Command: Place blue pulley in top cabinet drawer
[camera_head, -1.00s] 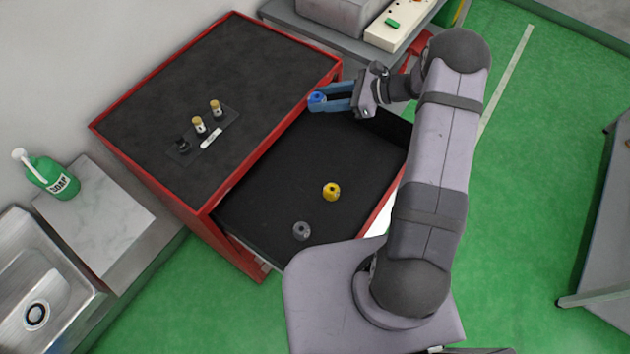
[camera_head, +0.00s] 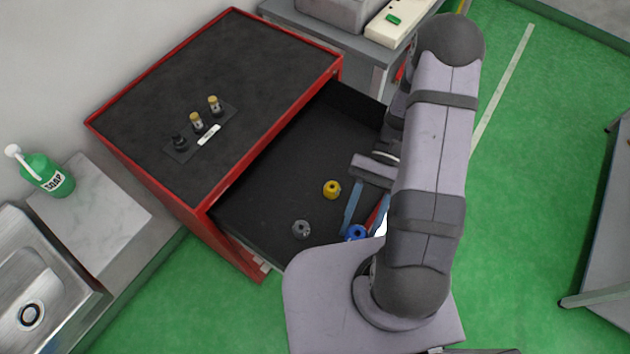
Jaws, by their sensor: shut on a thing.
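The blue pulley (camera_head: 356,233) is at the fingertips of my gripper (camera_head: 360,225), which is shut on it. The gripper points toward the near side of the picture, over the near right part of the open top drawer (camera_head: 270,195) of the red cabinet. I cannot tell how high the pulley is above the drawer floor. A yellow pulley (camera_head: 332,189) and a grey pulley (camera_head: 301,229) lie on the drawer floor, left of the gripper. My arm hides the drawer's right side.
The dark cabinet top (camera_head: 235,75) holds a small rack (camera_head: 182,150) with several little items. A sink (camera_head: 35,300) and a soap bottle (camera_head: 45,175) are at the left. A grey bench (camera_head: 330,35) stands at the back. The drawer's left and far floor is clear.

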